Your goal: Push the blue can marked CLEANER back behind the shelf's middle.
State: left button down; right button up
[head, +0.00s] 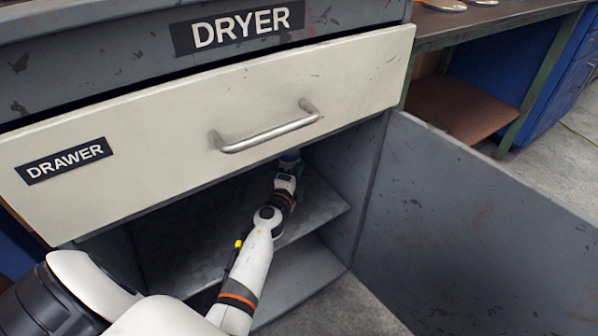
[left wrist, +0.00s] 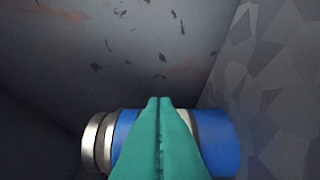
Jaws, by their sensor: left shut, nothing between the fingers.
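The blue can (left wrist: 222,145) lies across the lower part of the left wrist view, with a pale band and a silvery end at the left. Its CLEANER marking is not visible. A little of its blue (head: 290,156) shows in the head view under the drawer's lower edge. My left gripper (left wrist: 160,101) has teal fingers, shut and empty, in front of the can's middle; I cannot tell whether they touch it. In the head view my left gripper (head: 288,166) is inside the cabinet above the shelf (head: 318,205). My right gripper is in neither view.
The drawer (head: 160,135) with its metal handle (head: 265,134) hangs above my arm and hides the shelf's back. An open door (head: 480,225) stands at the right. The cabinet's side wall (head: 345,180) is close right of my gripper. A lower compartment lies beneath the shelf.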

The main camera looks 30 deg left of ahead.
pick_arm(q)
jog(key=a, duration=1)
jog(key=shift+b, duration=0.4)
jog(key=shift+d, duration=0.1)
